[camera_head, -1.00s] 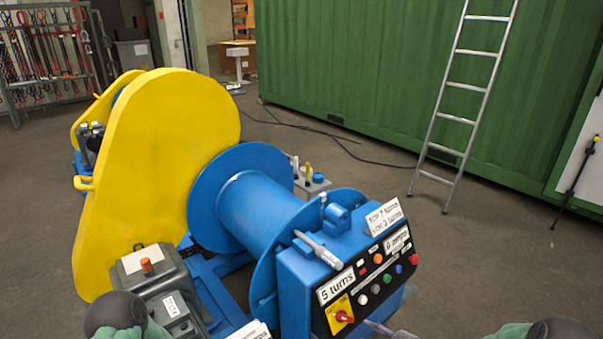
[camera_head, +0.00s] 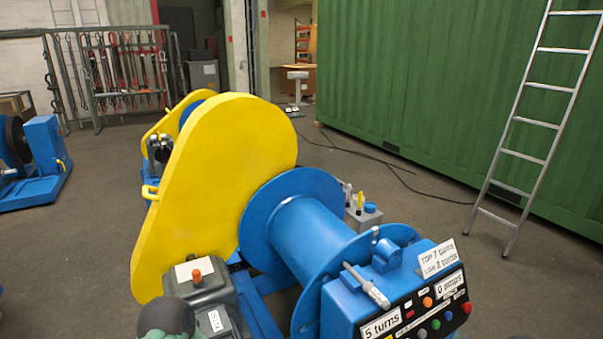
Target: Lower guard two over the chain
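A large yellow guard (camera_head: 215,185) stands upright at the left side of the blue winch drum (camera_head: 305,240). I cannot tell which one is guard two. No chain is clearly visible; the large guard hides what lies behind it. A dark rounded part of my own arm shows at the bottom left, but neither gripper is in view.
A control box (camera_head: 400,305) with coloured buttons stands at the front right. A grey motor housing (camera_head: 205,280) sits in front of the large guard. A ladder (camera_head: 535,120) leans on a green container (camera_head: 420,80). Cables lie on the floor, and another blue machine (camera_head: 40,155) stands left.

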